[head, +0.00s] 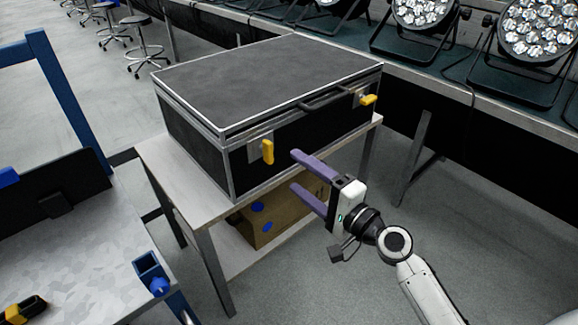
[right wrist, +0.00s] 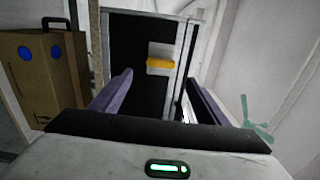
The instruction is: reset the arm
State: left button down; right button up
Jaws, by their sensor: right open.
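My right gripper (head: 300,176) has purple fingers, open and empty, in front of the black case's front face near its left yellow latch. In the right wrist view its two fingers (right wrist: 160,98) stand wide apart, with the case front and a yellow latch (right wrist: 160,63) beyond them. My right arm comes in from the lower right in the head view. The black flight case (head: 270,80) is shut, with metal edges, on a grey table. Its left yellow latch (head: 267,151) and right yellow latch (head: 369,99) show. My left gripper is not in view.
The case stands on a table (head: 190,200) with a cardboard box (head: 265,218) on its lower shelf. Several par cans (head: 425,12) stand on a bench at the back right. A workbench (head: 90,255) with blue posts is at the left. Floor at the lower right is free.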

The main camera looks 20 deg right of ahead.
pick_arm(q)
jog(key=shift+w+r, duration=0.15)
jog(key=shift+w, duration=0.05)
pick_arm(e)
jog(key=shift+s+d, duration=0.15)
jog(key=shift+s, duration=0.3)
pick_arm(q)
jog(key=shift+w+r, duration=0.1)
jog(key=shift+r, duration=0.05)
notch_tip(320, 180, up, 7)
jog(key=p, duration=1.1)
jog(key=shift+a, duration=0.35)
pick_arm(e)
jog(key=s+a+f+n+g+h, duration=0.1)
jog(key=s+f+n, duration=0.3)
jog(key=s, duration=0.4)
jog(key=s+a+f+n+g+h, duration=0.1)
jog(key=s+a+f+n+g, duration=0.2)
jog(key=s+n, duration=0.4)
jog(key=s+a+f+n+g+h, duration=0.1)
jog(key=s+a+f+n+g, duration=0.2)
jog(key=s+f, duration=0.4)
jog(key=s+n+g, duration=0.1)
jog(key=s+n, duration=0.1)
jog(key=shift+s+h, duration=0.3)
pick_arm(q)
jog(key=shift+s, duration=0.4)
